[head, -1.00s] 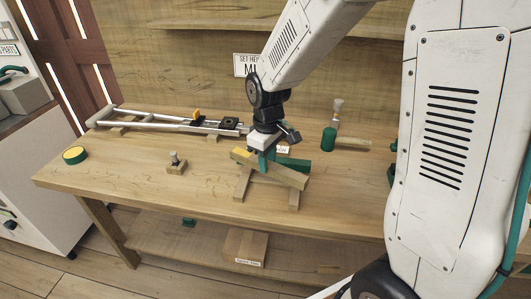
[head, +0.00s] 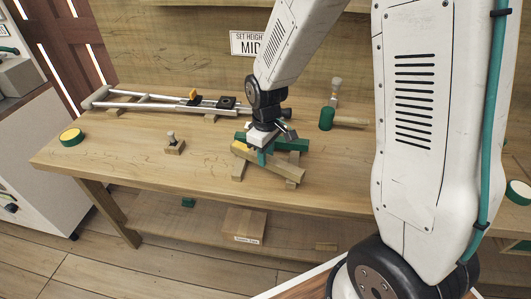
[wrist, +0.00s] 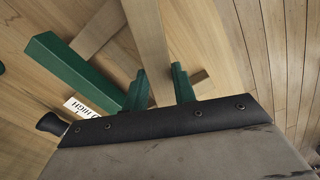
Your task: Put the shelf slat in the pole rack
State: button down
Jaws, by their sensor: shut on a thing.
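A wooden slat (head: 282,168) with a yellow end (head: 239,147) lies slantwise over other wood pieces on the workbench (head: 120,148); I take it as the shelf slat. My gripper (head: 263,157) is down over it, near the yellow end. In the wrist view the green fingers of my gripper (wrist: 159,88) stand on either side of the slat (wrist: 148,35) and are shut on it. The slat's near end is hidden behind the gripper body. A green bar (wrist: 68,65) lies beside it. I cannot pick out a pole rack for certain.
A crutch (head: 150,98) lies along the back left. A box (head: 243,224) is on the lower shelf. The front left bench top is clear.

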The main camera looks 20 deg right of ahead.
jog(key=shift+f, duration=0.55)
jog(key=c, duration=1.1)
grip_release()
jog(key=shift+o, duration=0.2)
notch_tip(320, 180, up, 8)
jog(key=shift+f, duration=0.15)
jog(key=s+d+r+m, duration=0.1)
jog(key=s+r+m, duration=0.1)
jog(key=s+r, duration=0.3)
jog(key=s+d+r+m, duration=0.1)
jog(key=s+r, duration=0.4)
jog(key=s, duration=0.6)
jog(key=s+r+m+t, duration=0.1)
jog(key=s+r+m, duration=0.2)
jog(key=s+r, duration=0.2)
jog(key=s, duration=0.2)
jog(key=shift+s+d+m, duration=0.4)
